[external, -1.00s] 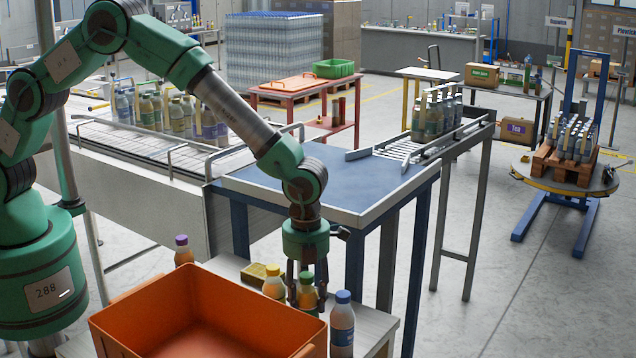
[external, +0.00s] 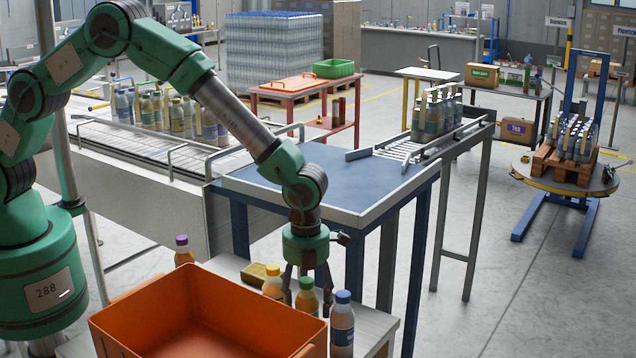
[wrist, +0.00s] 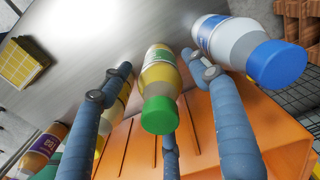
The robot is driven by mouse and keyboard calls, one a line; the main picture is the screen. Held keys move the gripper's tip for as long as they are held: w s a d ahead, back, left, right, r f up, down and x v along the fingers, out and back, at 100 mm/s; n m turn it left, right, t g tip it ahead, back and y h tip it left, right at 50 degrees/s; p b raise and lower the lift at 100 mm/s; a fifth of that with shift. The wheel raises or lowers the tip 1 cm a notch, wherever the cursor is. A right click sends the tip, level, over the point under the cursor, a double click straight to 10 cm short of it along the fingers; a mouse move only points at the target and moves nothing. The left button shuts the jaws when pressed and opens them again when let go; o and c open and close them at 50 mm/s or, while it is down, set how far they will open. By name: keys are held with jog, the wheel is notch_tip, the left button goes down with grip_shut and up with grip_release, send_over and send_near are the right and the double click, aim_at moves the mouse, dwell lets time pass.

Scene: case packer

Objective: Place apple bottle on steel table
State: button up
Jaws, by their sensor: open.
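A green-capped bottle (external: 307,300) with yellowish contents stands on the pale metal table (external: 372,330) beside the orange crate. It is probably the apple bottle, but its label is unreadable. In the wrist view the green-capped bottle (wrist: 159,85) shows between my spread fingers. A blue-capped bottle (external: 342,327) stands to the right, a yellow-capped bottle (external: 273,283) to the left.
The orange crate (external: 135,318) stands close in front of the bottles. A purple-capped bottle (external: 183,252) stands behind the crate, and a yellow block (external: 262,276) lies on the table. The blue-topped table (external: 320,180) behind has a clear top. More bottles stand on the conveyor (external: 115,140).

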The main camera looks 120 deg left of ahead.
jog(key=shift+r, duration=0.15)
notch_tip(320, 180, up, 12)
dwell(0.6)
dwell(0.6)
